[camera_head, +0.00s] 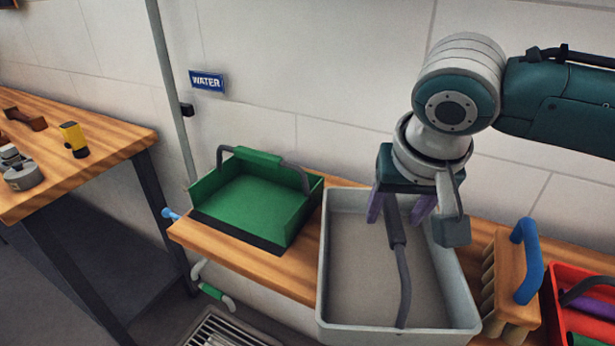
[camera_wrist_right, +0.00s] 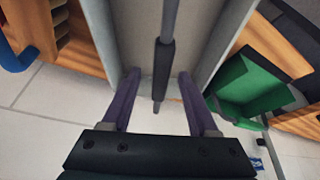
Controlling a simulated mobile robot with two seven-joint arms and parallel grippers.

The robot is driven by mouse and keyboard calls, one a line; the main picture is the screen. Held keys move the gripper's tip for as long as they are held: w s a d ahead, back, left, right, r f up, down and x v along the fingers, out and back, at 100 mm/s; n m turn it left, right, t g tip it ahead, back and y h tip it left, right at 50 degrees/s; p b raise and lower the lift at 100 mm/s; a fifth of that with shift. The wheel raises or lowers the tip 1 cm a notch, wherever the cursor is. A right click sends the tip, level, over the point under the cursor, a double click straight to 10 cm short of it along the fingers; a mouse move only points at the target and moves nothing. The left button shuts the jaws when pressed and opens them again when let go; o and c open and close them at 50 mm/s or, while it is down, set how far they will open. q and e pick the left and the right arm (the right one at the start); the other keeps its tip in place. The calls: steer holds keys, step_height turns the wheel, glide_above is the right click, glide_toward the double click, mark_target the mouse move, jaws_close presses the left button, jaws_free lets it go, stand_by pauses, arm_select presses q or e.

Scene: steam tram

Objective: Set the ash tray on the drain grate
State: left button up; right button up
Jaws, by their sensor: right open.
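A deep grey tray (camera_head: 333,285) with an arched handle stands on the wooden bench; I take it for the ash tray. Its dark handle grip (camera_head: 395,222) rises between the purple fingers of my right gripper (camera_head: 400,208). In the right wrist view the grip (camera_wrist_right: 163,65) runs between the two open fingers (camera_wrist_right: 158,85), with a gap on each side. The drain grate (camera_head: 228,330) lies on the floor below the bench, at the bottom edge of the head view and partly cut off. My left gripper is not in view.
A green open-fronted tray (camera_head: 255,198) with a handle stands left of the grey tray on the bench (camera_head: 250,256). A brush (camera_head: 510,275) and a red bin (camera_head: 556,310) stand to its right. A pipe with a green lever (camera_head: 211,291) hangs near the grate.

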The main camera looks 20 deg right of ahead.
mark_target(381, 260)
steer(key=x, duration=0.4)
steer(key=shift+f+b, duration=0.15)
steer(key=shift+b, duration=0.25)
steer(key=shift+c, duration=0.2)
jaws_close()
steer(key=shift+w, duration=0.1)
stand_by(0.7)
